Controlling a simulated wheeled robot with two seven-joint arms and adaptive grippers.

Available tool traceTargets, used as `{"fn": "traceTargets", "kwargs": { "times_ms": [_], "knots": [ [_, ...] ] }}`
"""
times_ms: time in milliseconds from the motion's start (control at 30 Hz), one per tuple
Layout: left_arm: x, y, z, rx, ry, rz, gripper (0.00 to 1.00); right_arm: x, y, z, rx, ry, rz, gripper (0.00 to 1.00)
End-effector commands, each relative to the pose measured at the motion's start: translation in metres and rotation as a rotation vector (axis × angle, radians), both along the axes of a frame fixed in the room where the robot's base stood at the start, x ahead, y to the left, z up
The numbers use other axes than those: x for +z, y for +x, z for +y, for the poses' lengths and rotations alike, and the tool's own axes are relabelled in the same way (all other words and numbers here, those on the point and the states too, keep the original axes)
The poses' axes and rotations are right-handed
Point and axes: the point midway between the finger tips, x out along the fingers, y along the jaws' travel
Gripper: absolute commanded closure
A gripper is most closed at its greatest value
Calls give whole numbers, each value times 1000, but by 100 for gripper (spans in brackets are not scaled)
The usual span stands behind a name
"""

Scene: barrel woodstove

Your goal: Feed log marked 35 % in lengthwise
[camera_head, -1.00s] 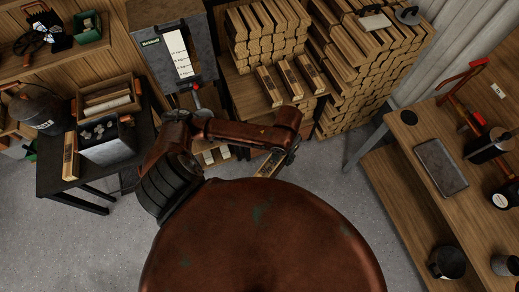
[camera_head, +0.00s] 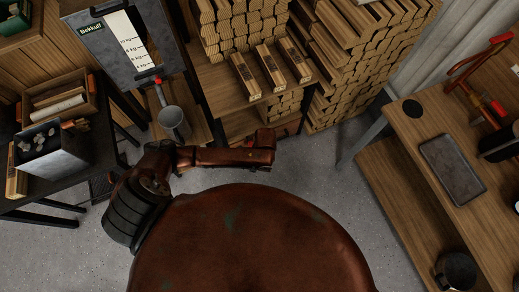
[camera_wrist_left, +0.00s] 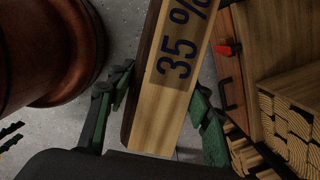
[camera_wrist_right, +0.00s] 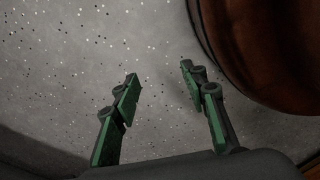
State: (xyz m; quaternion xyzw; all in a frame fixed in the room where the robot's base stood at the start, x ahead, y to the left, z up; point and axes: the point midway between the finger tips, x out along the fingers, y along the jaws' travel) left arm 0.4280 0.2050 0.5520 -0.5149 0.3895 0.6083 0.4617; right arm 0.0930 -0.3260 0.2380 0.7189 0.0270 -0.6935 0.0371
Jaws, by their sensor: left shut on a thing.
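The log marked 35 % (camera_wrist_left: 165,105) is a pale wooden billet with dark print and a dark edge. In the left wrist view it stands tilted between the green fingers of my left gripper (camera_wrist_left: 160,88), which is shut on it. Its upper end runs out of the picture. In the head view my left arm reaches right, and the gripper and log are hidden behind its end. My right gripper (camera_wrist_right: 161,76) is open and empty over grey floor in the right wrist view. No barrel stove can be made out in these views.
Three marked logs (camera_head: 270,68) lie on a wooden shelf before stacked firewood (camera_head: 365,60). A dark table (camera_head: 88,165) is at left, a wooden bench (camera_head: 418,130) at right.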

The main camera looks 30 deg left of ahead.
Motion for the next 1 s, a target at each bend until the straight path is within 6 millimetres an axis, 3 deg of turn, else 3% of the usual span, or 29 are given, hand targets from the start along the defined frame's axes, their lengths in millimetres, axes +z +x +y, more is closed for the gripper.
{"fn": "traceTargets", "kwargs": {
  "times_ms": [33, 100, 300, 400, 567, 1000],
  "knots": [
    [-43, -4, -2, -115, 14, 15, 100, -19, -2, 0, -4, 1, 13, 60],
    [-80, -6, -3, -285, 32, 17, 100, -28, 1, 1, -9, 1, 24, 60],
    [-160, -12, -7, -704, 76, 3, 100, -45, 6, 2, -22, 2, 50, 60],
    [-184, -14, -10, -846, 91, -11, 100, -48, 7, 2, -26, 2, 59, 60],
    [-199, -15, -12, -964, 105, -24, 100, -49, 9, 0, -29, 2, 65, 60],
    [-198, -14, -12, -983, 108, -29, 100, -48, 9, 0, -28, 2, 64, 60]
  ]
}}
